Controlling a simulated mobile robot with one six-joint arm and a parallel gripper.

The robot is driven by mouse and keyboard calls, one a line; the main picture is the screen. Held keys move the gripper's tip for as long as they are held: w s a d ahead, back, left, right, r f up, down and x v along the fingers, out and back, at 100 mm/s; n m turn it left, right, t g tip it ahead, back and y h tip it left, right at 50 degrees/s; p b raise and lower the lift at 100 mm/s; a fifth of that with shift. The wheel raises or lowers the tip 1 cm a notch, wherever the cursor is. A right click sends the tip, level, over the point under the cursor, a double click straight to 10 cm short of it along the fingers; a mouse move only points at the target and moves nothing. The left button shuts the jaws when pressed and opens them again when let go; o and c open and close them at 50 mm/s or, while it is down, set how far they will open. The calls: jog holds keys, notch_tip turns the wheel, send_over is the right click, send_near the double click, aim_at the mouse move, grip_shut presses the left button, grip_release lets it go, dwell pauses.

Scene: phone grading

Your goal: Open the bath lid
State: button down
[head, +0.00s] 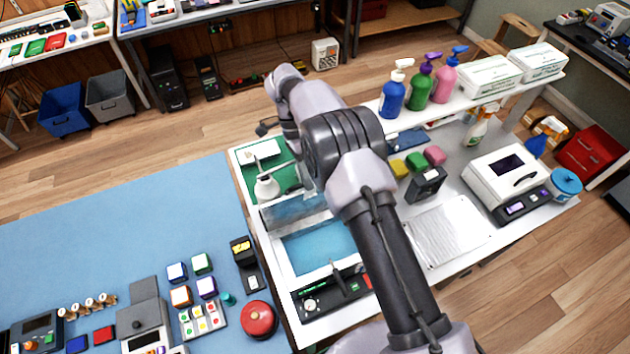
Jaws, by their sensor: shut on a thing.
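The bath (320,248) is a white-rimmed tank with blue liquid in it, at the left end of the white bench. A grey, see-through lid (284,214) stands tilted up along the bath's far side, so much of the blue surface is uncovered. My arm reaches over the bench from the lower right, and its wrist bends down behind the elbow, beyond the bath. My gripper is hidden behind my own arm, so its fingers and any contact with the lid do not show.
A black control panel (332,296) lies along the bath's near side. A white lamp-like head (267,187) stands close beyond the lid, by a green mat (285,178). A blue table (120,225) adjoins at left. Pump bottles (418,84) stand on the back shelf.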

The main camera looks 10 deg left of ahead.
jog(key=shift+w+a+f, duration=0.3)
jog(key=shift+w+a, duration=0.1)
jog(key=shift+w, duration=0.1)
jog(key=c, duration=1.5)
grip_release()
jog(key=s+d+r+b, duration=0.1)
jog(key=s+d+r, duration=0.1)
jog(key=s+d, duration=0.2)
jog(key=s+d+r+b, duration=0.1)
jog(key=s+d+r, duration=0.2)
jog(key=s, duration=0.6)
jog(key=shift+s+d, duration=0.35)
jog(key=shift+d, duration=0.15)
